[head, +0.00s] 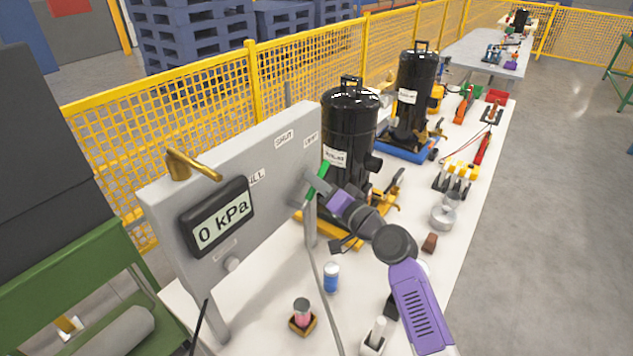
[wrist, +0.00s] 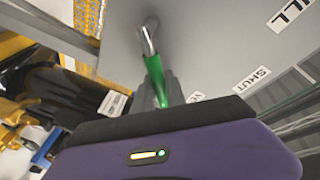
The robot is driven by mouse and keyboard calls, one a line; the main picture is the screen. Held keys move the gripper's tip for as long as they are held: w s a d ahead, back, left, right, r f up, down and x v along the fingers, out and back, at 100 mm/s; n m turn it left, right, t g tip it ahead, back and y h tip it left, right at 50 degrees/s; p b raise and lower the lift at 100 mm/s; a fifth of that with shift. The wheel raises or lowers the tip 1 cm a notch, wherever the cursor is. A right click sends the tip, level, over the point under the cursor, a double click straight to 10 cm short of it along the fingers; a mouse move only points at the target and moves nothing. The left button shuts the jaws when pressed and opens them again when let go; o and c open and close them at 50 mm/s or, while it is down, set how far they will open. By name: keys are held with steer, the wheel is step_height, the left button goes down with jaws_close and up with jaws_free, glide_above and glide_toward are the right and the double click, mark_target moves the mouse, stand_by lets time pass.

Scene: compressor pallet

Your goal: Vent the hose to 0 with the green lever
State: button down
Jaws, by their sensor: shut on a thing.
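The green lever (head: 321,174) is at the right end of the grey panel (head: 281,190), below the vent label (head: 310,139). In the wrist view the lever (wrist: 155,75) has a bare metal stem at the top, and its green grip runs down to my gripper (wrist: 163,92), close to the partly hidden vent label (wrist: 196,97). My gripper (head: 319,188) is shut on the green lever. The display (head: 220,218) on the panel reads 0 kPa. The hose (head: 318,262) hangs down in front of the panel's right post.
A brass handle (head: 191,166) sticks out at the panel's upper left. Black compressors (head: 349,125) stand behind the panel along the white table. Open floor lies to the right.

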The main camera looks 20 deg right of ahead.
steer(key=shift+a+f+n+b, duration=0.15)
steer(key=shift+n+b, duration=0.15)
steer(key=shift+b, duration=0.55)
steer(key=shift+s+b, duration=0.1)
steer(key=shift+b, duration=0.55)
steer(key=n+b, duration=0.1)
steer(key=b, duration=0.2)
steer(key=a+n+t+b, duration=0.1)
steer(key=n+b, duration=0.1)
steer(key=b, duration=0.1)
steer(key=shift+s+r, duration=0.35)
steer(key=shift+s, duration=0.05)
steer(key=n+b, duration=0.1)
steer(key=b, duration=0.2)
steer(key=s+a+n+y+b, duration=0.1)
steer(key=n+b, duration=0.1)
steer(key=b, duration=0.1)
steer(key=a+r+n+b, duration=0.1)
steer(key=b, duration=0.2)
steer(key=shift+s+n+t+y+b, duration=0.2)
steer(key=shift+n+t+y+b, duration=0.2)
steer(key=n+b, duration=0.1)
steer(key=b, duration=0.1)
steer(key=a+r+n+y+b, duration=0.1)
steer(key=b, duration=0.1)
steer(key=shift+s+n, duration=0.3)
steer(key=shift+s, duration=0.05)
steer(key=c, duration=1.4)
jaws_free()
steer(key=shift+o, duration=0.2)
